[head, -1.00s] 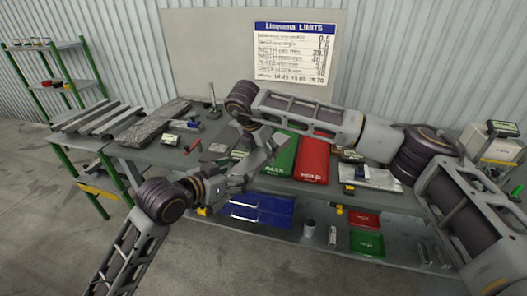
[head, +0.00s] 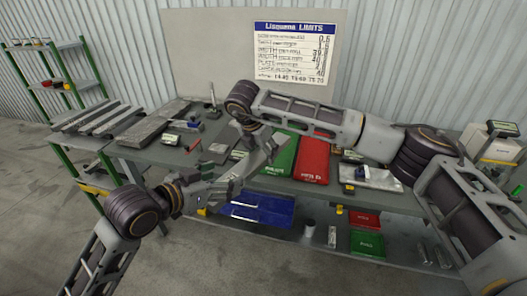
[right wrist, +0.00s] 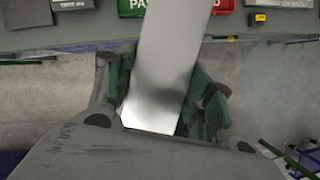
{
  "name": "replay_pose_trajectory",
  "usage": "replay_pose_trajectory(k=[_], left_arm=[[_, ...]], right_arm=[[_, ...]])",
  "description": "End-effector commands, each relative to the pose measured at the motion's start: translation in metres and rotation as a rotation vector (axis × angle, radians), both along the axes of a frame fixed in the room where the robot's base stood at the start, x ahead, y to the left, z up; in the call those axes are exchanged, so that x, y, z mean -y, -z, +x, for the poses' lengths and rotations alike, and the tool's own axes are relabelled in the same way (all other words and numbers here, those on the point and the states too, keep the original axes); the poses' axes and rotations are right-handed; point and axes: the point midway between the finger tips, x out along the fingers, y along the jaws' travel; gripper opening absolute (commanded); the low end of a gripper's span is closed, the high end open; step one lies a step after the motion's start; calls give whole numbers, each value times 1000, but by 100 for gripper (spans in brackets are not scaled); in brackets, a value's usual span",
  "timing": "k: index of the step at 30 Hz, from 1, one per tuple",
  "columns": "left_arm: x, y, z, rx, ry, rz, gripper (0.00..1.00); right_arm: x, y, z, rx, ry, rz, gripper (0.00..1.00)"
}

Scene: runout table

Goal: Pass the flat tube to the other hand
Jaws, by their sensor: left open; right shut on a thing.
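The flat tube (right wrist: 172,50) is a smooth, shiny grey flat piece in the right wrist view. It lies between the green-padded fingers of my right gripper (right wrist: 163,95), which is shut on it, and runs up out of the picture. In the head view my right gripper (head: 262,152) hangs near the front of the table, left of the green tray. My left gripper (head: 218,188) is open, lower and to the left of it, close by. The tube is hard to separate from the grey fingers in the head view.
A green-posted rack (head: 50,88) stands at far left. Floor is clear at lower left.

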Motion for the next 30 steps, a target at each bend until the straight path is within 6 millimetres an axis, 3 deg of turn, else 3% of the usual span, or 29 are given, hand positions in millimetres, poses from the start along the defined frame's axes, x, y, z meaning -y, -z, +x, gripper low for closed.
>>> replay_pose_trajectory(k=[8,20,30], left_arm=[[-10,-6,-12,-1,0,1,78],[-11,-7,-12,1,-1,0,78],[-23,-10,9,75,-27,-13,78]], right_arm=[[0,-1,0,2,0,1,11],[0,-1,0,2,0,1,11],[0,-1,0,2,0,1,11]])
